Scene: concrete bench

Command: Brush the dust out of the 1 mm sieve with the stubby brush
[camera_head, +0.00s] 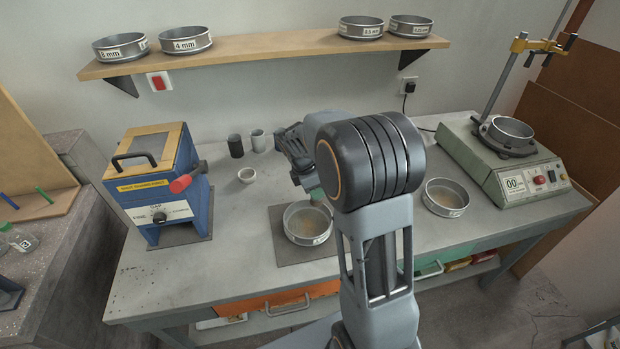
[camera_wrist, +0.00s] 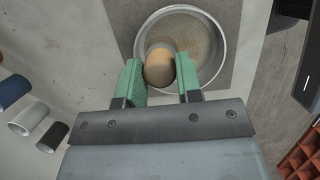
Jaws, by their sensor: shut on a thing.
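A round metal sieve (camera_head: 307,238) with tan dust on its mesh sits on a dark square mat (camera_head: 283,253) on the bench; its size label cannot be read. It also shows in the wrist view (camera_wrist: 219,45). My gripper (camera_wrist: 158,72) has its green fingers on either side of the stubby brush (camera_wrist: 160,68), shut on its rounded tan handle. The brush is over the left, near part of the sieve in the wrist view; its bristles are mostly hidden, and I cannot tell if they touch the mesh. In the head view my gripper (camera_head: 316,194) is above the sieve's back rim, partly hidden by my arm.
Another dusty sieve (camera_head: 446,197) stands right of my arm. A sieve shaker (camera_head: 500,160) with a pan is at the right. Small cups (camera_head: 247,175) are behind the mat. Labelled sieves (camera_head: 185,40) line the shelf.

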